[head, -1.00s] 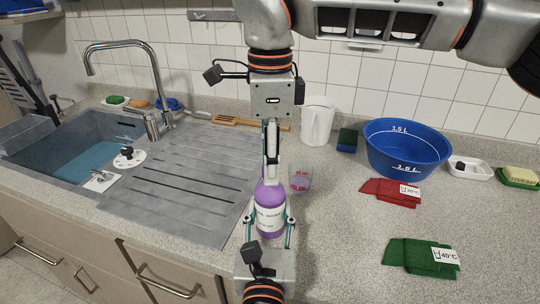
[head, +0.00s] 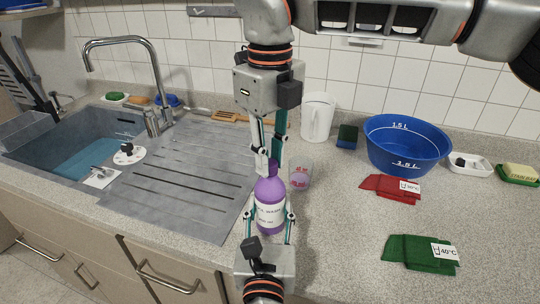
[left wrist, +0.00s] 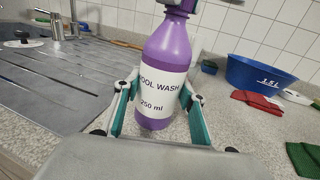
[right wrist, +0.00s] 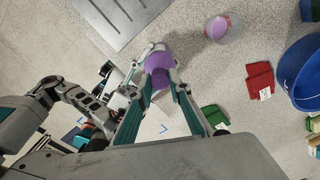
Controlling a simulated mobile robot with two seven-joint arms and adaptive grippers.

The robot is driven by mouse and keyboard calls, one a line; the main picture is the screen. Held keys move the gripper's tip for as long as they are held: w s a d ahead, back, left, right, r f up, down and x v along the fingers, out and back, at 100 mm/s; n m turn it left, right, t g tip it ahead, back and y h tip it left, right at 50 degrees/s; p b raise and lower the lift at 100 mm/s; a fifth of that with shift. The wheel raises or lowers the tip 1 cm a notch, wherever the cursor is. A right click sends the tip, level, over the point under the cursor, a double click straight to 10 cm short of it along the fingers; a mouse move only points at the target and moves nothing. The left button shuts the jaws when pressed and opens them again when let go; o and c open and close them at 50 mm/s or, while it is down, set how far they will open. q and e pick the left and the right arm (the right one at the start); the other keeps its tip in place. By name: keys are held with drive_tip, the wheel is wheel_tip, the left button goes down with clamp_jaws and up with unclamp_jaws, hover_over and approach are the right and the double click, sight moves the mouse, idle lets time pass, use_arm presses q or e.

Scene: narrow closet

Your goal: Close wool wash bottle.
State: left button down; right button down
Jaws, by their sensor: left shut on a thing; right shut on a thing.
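The purple wool wash bottle (head: 270,203) stands upright on the counter, its white label facing the front. The label reads "WOOL WASH 250 ml" in the left wrist view (left wrist: 166,75). My left gripper (head: 270,215) is shut on the bottle's body from the front, one finger on each side. My right gripper (head: 268,163) points down from above and is shut at the bottle's top. It also shows around the top in the right wrist view (right wrist: 158,82).
A clear cup with purple liquid (head: 300,176) stands close behind and right of the bottle. The ribbed drainer (head: 185,180) and sink (head: 75,150) lie left. A white jug (head: 317,118), blue basin (head: 405,148), red cloth (head: 385,187) and green cloth (head: 410,254) are right.

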drive_tip(key=shift+m, duration=1.1)
drive_tip(key=c, duration=1.8)
unclamp_jaws()
wheel_tip(320, 180, up, 12)
use_arm(q)
drive_tip(key=c, duration=1.2)
unclamp_jaws()
drive_tip(key=shift+o, duration=0.2)
